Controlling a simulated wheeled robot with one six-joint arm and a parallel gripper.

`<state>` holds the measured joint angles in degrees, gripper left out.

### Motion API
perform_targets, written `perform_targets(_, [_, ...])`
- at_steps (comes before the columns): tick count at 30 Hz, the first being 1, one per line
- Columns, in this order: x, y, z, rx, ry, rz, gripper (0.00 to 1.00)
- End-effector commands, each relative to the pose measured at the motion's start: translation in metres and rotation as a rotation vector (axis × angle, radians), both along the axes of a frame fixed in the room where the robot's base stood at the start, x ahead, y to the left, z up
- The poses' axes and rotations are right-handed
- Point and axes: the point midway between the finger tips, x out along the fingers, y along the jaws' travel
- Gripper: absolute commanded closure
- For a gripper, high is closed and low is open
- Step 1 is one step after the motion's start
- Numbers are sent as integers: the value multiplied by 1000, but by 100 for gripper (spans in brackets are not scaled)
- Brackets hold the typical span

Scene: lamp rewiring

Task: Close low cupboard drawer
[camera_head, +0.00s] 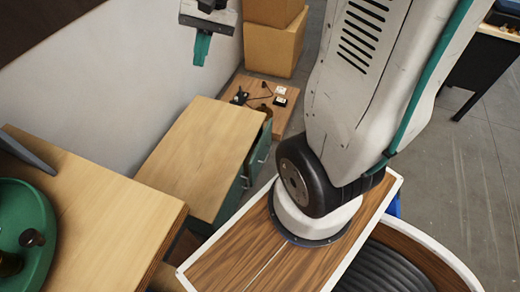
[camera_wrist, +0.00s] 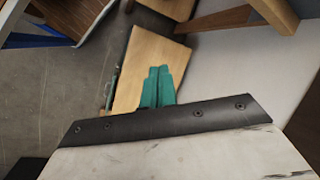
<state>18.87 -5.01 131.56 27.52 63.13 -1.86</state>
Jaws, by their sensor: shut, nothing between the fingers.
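The low cupboard (camera_head: 200,150) has a pale wooden top and a green front, and stands against the wall in the head view. Its top also shows in the wrist view (camera_wrist: 152,58). A green drawer (camera_head: 262,142) with a pale handle stands out from the front near the far end. Something brown and round shows at the drawer's far part; the rest of the inside is mostly hidden. My gripper (camera_head: 201,49) is beyond the cupboard's far end, above floor level. Its green fingers (camera_wrist: 158,86) are together and empty, apart from the drawer.
A low wooden board (camera_head: 265,97) with a plug, cord and sockets lies beyond the cupboard. Cardboard boxes (camera_head: 272,45) stand behind it. A wooden table (camera_head: 110,215) with a green tray (camera_head: 22,225) is at left. Open grey floor (camera_head: 460,165) is at right.

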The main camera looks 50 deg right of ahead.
Motion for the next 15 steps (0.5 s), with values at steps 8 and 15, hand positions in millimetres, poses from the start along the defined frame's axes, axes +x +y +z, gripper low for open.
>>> perform_targets(8, [81,-82,-90,221,83,-379,100])
perform_targets(15, [114,-167,-196,381,137,-731,100])
